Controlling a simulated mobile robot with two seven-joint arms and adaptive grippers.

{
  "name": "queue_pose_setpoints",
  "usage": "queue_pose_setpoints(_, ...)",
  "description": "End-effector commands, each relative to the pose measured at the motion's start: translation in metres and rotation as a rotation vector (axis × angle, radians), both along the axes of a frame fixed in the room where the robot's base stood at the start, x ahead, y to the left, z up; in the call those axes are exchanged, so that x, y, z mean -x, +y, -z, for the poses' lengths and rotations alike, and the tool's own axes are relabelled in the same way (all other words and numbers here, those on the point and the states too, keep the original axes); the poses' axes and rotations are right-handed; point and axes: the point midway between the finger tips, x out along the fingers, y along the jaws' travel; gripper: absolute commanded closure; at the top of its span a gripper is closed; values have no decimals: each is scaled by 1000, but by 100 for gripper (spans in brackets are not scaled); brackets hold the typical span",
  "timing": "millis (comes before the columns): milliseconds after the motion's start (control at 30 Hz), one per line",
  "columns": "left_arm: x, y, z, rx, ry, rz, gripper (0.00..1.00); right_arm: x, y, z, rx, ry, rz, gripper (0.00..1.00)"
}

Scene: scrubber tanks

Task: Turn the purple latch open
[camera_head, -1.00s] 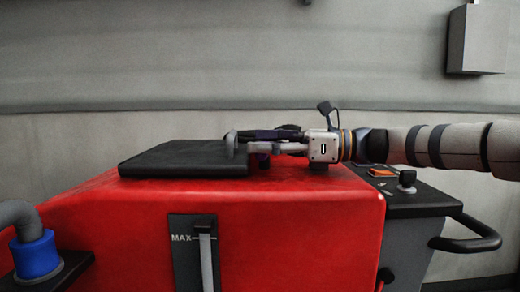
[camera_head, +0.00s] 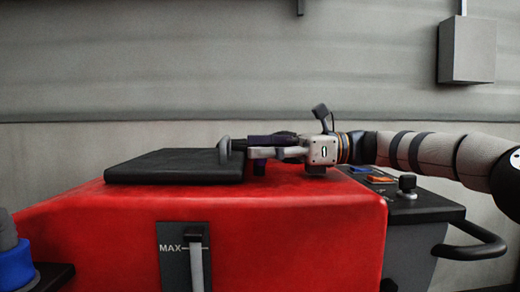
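The red tank (camera_head: 280,225) carries a black lid (camera_head: 175,166) on its top left. My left gripper is not in view.
A control panel with a black knob (camera_head: 407,186) and a black handle (camera_head: 470,243) are at the right. A MAX level gauge (camera_head: 183,255) is on the tank front. A blue hose fitting (camera_head: 16,267) is at lower left. A grey wall box (camera_head: 467,50) hangs behind.

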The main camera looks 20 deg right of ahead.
Motion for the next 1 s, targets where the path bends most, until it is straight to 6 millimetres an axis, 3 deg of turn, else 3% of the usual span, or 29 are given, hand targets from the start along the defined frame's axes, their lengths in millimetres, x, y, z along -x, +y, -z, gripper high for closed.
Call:
queue_pose_setpoints(400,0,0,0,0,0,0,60,1,-6,0,-2,-1,3,13)
queue_pose_setpoints(800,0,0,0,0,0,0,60,25,-99,0,-1,-1,6,13)
queue_pose_setpoints(1000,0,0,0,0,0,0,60,31,-116,0,0,0,1,13)
